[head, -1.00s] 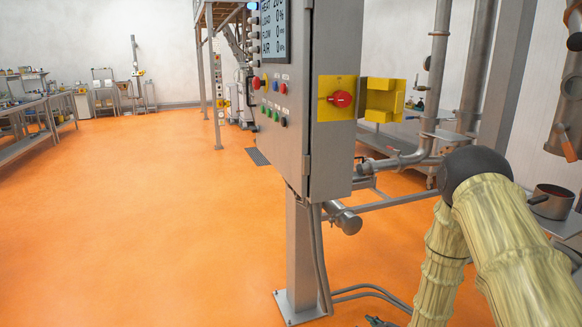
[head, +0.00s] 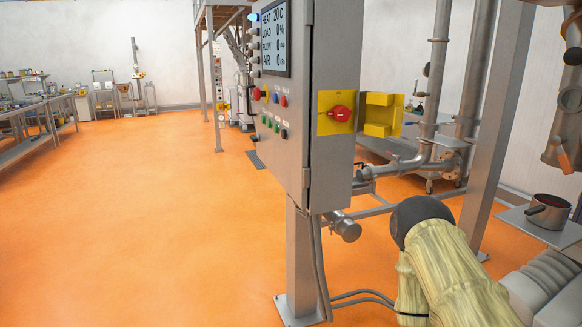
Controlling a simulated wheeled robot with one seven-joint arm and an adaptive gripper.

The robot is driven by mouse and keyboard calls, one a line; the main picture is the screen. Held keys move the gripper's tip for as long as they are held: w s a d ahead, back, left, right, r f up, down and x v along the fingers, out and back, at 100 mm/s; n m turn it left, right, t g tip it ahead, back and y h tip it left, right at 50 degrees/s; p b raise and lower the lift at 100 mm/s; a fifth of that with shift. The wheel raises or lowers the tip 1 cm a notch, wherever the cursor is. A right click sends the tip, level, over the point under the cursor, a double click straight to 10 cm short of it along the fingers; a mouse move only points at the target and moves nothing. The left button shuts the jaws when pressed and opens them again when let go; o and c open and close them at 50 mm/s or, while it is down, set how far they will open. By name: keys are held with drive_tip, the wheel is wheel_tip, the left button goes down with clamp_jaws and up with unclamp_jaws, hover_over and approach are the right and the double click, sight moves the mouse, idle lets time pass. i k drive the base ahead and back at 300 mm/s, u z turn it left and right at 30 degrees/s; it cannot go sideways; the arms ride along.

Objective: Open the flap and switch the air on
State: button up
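A grey control cabinet (head: 331,60) stands on a post in the middle of the head view. On its right side is a yellow plate (head: 323,124) with a red rotary switch (head: 341,114), its grip lying roughly level. The yellow box-shaped flap (head: 379,115) stands swung out to the right of the plate, so the switch is uncovered. The display (head: 275,42) shows an AIR line that appears to read 0. My arm, in a pale ribbed sleeve with a dark joint, is at the lower right, below and apart from the flap. My gripper is out of view.
Coloured buttons (head: 276,98) sit on the cabinet front. Pipes (head: 428,110) and a steel column (head: 497,125) stand to the right. A pot (head: 549,211) rests on a shelf at far right. Hoses (head: 360,294) run along the floor by the post. The orange floor (head: 150,220) is clear at left.

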sight(341, 114)
drive_tip(key=u, duration=0.05)
drive_tip(key=k, duration=0.5)
drive_tip(key=u, duration=0.65)
drive_tip(key=i, duration=0.8)
drive_tip(key=z, duration=1.75)
